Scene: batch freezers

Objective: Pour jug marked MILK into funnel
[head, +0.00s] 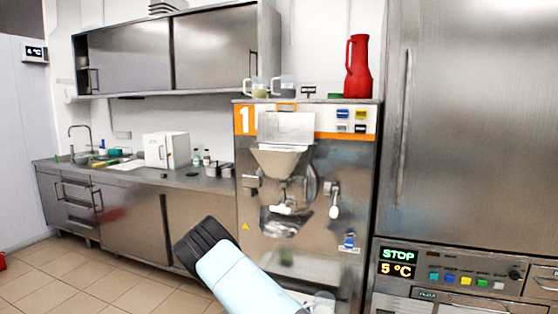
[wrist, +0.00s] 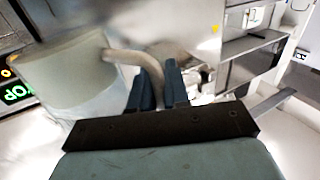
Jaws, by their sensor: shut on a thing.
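My gripper (wrist: 160,88) is shut on the curved handle (wrist: 122,60) of a pale, translucent jug (wrist: 68,75) in the wrist view. The jug is at the upper left there and looks tilted in that picture; its true tilt I cannot tell. No MILK mark is readable on it, and its contents are hidden. In the head view a pale funnel-shaped hopper (head: 280,162) is on the front of the batch freezer marked 1, under a steel lid. My arm rises from the bottom of the head view, but the fingertips and held jug are not clear there.
Two clear jugs, one with yellowish contents (head: 259,90) and one darker (head: 285,90), and a red jug (head: 357,68) stand on the freezer (head: 310,235). A steel cabinet (head: 465,120) with a STOP display is at right.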

